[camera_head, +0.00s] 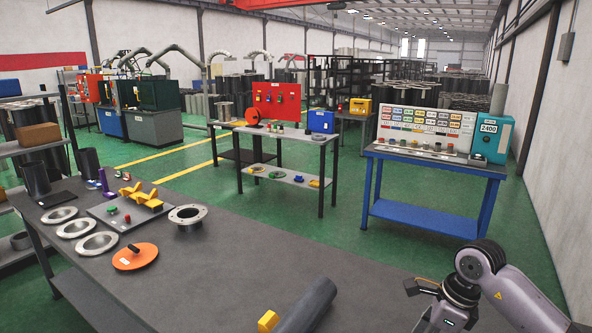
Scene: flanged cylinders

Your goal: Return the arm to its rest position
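My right arm comes in at the lower right. Its dark wrist and the upper part of the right gripper (436,318) hang over the near right of the grey table (230,265). The fingertips are cut off by the lower edge, so I cannot tell whether it is open or shut. My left gripper is out of view. A dark grey cylinder (308,306) lies at the near edge, left of the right gripper and apart from its visible part. A metal flanged ring (188,216) sits at the table's middle left.
Several flat metal rings (97,244), an orange disc (135,257) with a black handle, and a grey plate with yellow blocks (141,195) occupy the table's left. A small yellow block (268,320) is beside the cylinder. The table's centre is clear. A blue bench (427,213) stands beyond.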

